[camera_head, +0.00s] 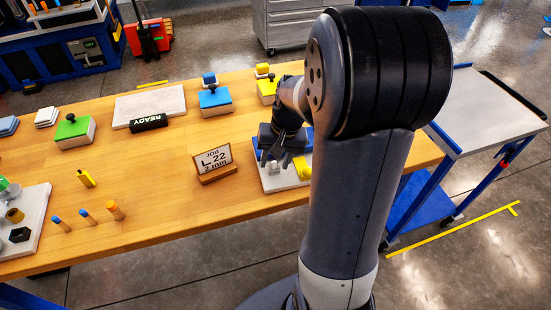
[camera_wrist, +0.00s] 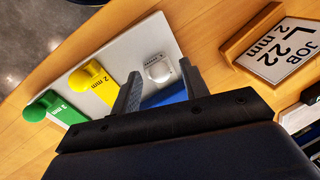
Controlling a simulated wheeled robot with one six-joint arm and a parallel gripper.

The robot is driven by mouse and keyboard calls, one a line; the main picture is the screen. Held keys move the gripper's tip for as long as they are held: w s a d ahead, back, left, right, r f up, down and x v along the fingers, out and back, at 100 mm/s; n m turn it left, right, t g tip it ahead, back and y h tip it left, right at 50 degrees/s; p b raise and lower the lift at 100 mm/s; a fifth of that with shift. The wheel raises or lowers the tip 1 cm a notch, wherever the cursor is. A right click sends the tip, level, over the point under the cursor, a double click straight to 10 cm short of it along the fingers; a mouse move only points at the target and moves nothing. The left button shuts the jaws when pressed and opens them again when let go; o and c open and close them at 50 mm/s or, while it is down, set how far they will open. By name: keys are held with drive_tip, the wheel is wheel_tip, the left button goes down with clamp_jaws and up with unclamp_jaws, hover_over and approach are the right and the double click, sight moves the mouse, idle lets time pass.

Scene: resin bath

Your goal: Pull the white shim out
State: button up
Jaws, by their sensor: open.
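The white shim's pale knob (camera_wrist: 158,70) shows in the wrist view on a white plate (camera_wrist: 130,48). Its flat part is hard to tell from the plate; small dark marks lie beside the knob. The knob also shows in the head view (camera_head: 273,167). My gripper (camera_wrist: 160,72) is open, its two fingers one on each side of the knob with gaps; I cannot tell if they touch the plate. In the head view my gripper (camera_head: 274,160) hangs over the plate. A blue piece (camera_wrist: 168,96) shows between the fingers, partly hidden.
A yellow shim (camera_wrist: 92,86) and green shim (camera_wrist: 52,107), both marked 2 mm, lie left of my fingers. A job sign (camera_head: 213,160) reading L 22, 2 mm stands close by. Coloured blocks, a READY sign (camera_head: 148,122) and small pegs (camera_head: 86,215) stand on the wooden table.

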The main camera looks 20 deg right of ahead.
drive_tip(key=shift+c, duration=0.3)
clamp_jaws()
